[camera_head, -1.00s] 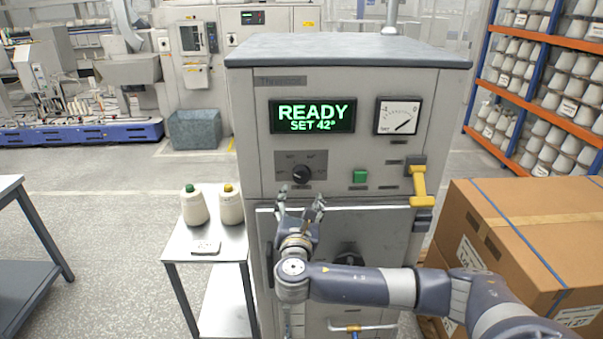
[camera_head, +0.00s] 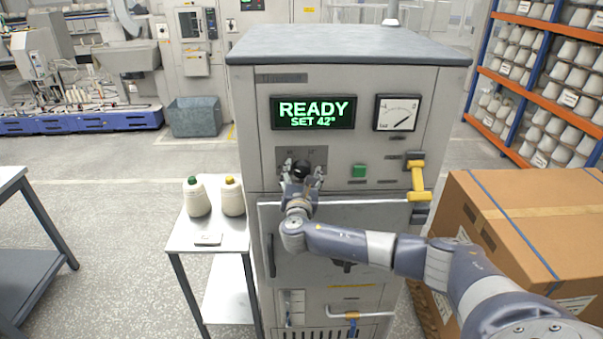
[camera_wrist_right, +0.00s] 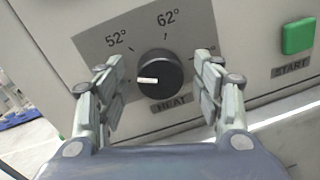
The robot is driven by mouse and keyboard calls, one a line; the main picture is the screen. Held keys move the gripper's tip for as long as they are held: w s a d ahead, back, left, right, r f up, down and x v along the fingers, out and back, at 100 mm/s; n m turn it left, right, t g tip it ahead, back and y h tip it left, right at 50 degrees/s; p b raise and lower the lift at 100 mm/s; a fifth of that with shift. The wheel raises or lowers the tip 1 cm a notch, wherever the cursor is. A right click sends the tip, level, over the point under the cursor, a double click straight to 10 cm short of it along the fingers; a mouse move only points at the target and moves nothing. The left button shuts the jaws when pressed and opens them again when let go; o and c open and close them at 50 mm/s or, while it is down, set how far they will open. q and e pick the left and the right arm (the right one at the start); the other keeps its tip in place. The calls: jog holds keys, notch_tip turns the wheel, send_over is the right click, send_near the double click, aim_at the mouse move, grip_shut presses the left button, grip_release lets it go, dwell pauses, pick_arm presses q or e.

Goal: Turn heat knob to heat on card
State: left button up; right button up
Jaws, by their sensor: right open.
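The black heat knob (camera_wrist_right: 159,74) sits on a dark plate on the front of the grey machine. Its white pointer mark points left in the right wrist view, below the 52° mark; 62° is printed further right. In the head view the knob (camera_head: 301,168) is partly hidden by my right gripper (camera_head: 302,178). My right gripper (camera_wrist_right: 163,88) is open, one finger on each side of the knob, with visible gaps to it. The display (camera_head: 312,112) reads READY, SET 42°. The card (camera_head: 208,239) lies on the small side table; its print is unreadable. My left gripper is not in view.
A green START button (camera_wrist_right: 298,36) is right of the knob. A yellow-handled lever (camera_head: 417,180) is further right. A cardboard box (camera_head: 520,215) fills the right side near my arm.

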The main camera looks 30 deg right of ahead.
jog(key=shift+c, duration=0.2)
jog(key=c, duration=1)
jog(key=shift+f+m+b, duration=0.2)
jog(key=shift+m+b, duration=1.05)
jog(key=shift+m, duration=0.15)
jog(key=m+b, duration=0.4)
jog(key=m, duration=0.2)
jog(key=shift+y, duration=0.4)
jog(key=m+b, duration=0.3)
jog(key=m, duration=0.1)
jog(key=shift+s+d, duration=0.1)
jog(key=shift+r+m+y+b, duration=0.1)
jog(key=shift+m+y+b, duration=0.3)
jog(key=shift+m, duration=0.75)
jog(key=shift+r+m+y+b, duration=0.1)
jog(key=shift+m+b, duration=0.5)
jog(key=shift+m, duration=0.55)
